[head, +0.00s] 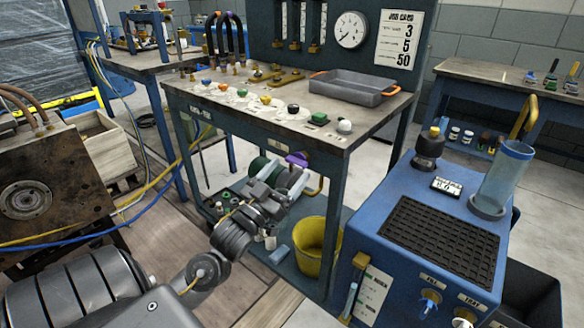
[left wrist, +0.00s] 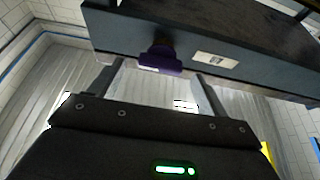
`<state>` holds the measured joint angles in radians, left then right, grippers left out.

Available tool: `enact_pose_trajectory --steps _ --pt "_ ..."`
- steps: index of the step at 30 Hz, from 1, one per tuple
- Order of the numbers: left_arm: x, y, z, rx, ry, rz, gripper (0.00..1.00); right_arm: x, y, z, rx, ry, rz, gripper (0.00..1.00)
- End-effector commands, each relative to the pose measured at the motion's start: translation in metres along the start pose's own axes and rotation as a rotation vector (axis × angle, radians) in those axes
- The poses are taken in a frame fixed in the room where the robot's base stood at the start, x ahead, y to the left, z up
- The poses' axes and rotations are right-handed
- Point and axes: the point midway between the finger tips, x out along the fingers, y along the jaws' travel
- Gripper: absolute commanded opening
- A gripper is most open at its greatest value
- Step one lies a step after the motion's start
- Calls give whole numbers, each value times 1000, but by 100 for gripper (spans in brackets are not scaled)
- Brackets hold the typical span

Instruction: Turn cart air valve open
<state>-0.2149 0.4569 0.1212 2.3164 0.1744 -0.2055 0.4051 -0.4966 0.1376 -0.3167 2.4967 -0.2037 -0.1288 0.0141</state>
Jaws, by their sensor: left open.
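The purple valve handle (head: 297,159) sits at the front edge of the blue cart (head: 255,132). In the left wrist view the purple handle (left wrist: 160,60) is on the dark front face, lying crosswise between my fingers. My left gripper (head: 290,176) is just below and in front of the handle in the head view. Its fingers (left wrist: 160,80) are open, one to each side of the handle, and hold nothing. Whether a finger touches the handle cannot be told. My right gripper is not in view.
A grey tray (head: 352,88) and several coloured knobs stand on the cart top. A yellow bucket (head: 312,245) is on the lower shelf. A blue machine with a black grille (head: 440,245) stands at the right. A pale label (left wrist: 216,59) is right of the handle.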

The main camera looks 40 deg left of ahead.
Motion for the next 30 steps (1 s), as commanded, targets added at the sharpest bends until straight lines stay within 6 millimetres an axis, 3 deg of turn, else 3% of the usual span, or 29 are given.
enact_pose_trajectory --steps 6,17,27,30 --pt "22 0 0 0 0 2 76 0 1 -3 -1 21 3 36" --pt "26 0 1 0 -2 1 75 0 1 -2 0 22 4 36" --pt "26 0 1 0 -2 1 32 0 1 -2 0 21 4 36" --pt "26 0 1 2 -2 2 32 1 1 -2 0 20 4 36"
